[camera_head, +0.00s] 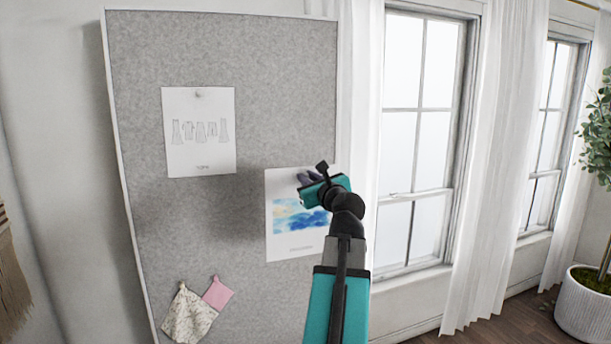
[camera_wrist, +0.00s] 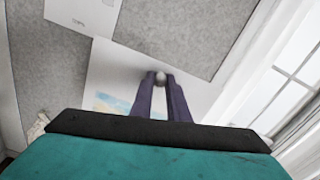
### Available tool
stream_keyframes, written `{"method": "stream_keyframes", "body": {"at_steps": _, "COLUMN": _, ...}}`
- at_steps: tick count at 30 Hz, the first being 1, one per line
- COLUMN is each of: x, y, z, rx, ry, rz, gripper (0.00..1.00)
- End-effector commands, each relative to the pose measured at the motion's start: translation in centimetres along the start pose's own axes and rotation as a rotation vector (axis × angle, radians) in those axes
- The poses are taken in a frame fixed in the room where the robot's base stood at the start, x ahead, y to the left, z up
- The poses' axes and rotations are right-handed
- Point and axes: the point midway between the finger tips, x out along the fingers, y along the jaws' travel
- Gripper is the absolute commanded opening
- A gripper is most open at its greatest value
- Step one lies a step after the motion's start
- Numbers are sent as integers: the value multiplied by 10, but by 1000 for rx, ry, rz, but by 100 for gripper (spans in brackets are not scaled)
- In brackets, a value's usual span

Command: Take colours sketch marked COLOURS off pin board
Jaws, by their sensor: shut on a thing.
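The colours sketch (camera_head: 283,242) is a white sheet with a blue and yellow watercolour patch and a small caption too small to read. It hangs on the right side of the grey pin board (camera_head: 240,70). My gripper (camera_head: 308,179) is at the sheet's upper part, its dark fingers in front of the paper. In the wrist view the sheet (camera_wrist: 104,76) lies behind the fingers, which are shut on a small pale round pin head (camera_wrist: 160,77). My gripper body hides the sheet's lower part there.
Another sheet with clothing outlines (camera_head: 199,140) is pinned to the upper left. Two fabric swatches, one patterned (camera_head: 188,317) and one pink (camera_head: 218,293), hang low on the board. A white curtain (camera_head: 361,110) and window stand just right of the board.

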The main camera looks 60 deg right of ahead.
Motion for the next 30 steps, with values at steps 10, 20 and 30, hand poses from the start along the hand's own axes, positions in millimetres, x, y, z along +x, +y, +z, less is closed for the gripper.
{"method": "stream_keyframes", "body": {"at_steps": 10, "x": -24, "y": 0, "z": 1, "rx": 1, "ry": -1, "rz": -1, "gripper": 0}}
{"method": "stream_keyframes", "body": {"at_steps": 20, "x": -46, "y": 0, "z": 0, "rx": 0, "ry": -2, "rz": -1, "gripper": 0}}
{"method": "stream_keyframes", "body": {"at_steps": 30, "x": -57, "y": 0, "z": 0, "rx": 1, "ry": -1, "rz": 0, "gripper": 0}}
